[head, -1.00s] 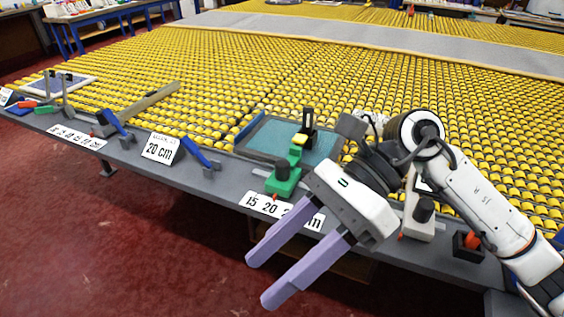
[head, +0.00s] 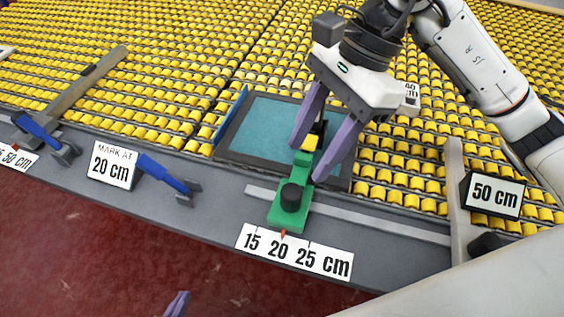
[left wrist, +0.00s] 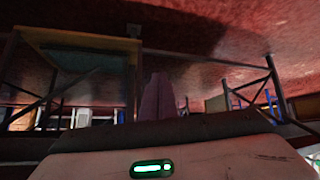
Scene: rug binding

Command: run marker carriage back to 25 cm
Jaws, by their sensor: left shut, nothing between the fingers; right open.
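The green marker carriage (head: 288,214) sits on its pale rail, with a black knob (head: 292,196) on top. Its red pointer stands close to the 20 mark on the 15-20-25 cm scale (head: 294,252). A yellow block and black upright show at its far end. My right gripper (head: 308,162) is open, with purple fingers pointing down on either side of that far end in the picture; I cannot tell whether they touch it. My left gripper (head: 178,303) shows only its fingertips at the bottom edge; the left wrist view shows its fingers (left wrist: 157,97) shut and empty.
A teal plate (head: 265,128) lies behind the carriage. A "MARK AT 20 cm" sign (head: 112,169) and blue lever (head: 165,175) stand left. A "50 cm" block (head: 494,195) stands right. Yellow rollers fill the bench behind. Red floor lies in front.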

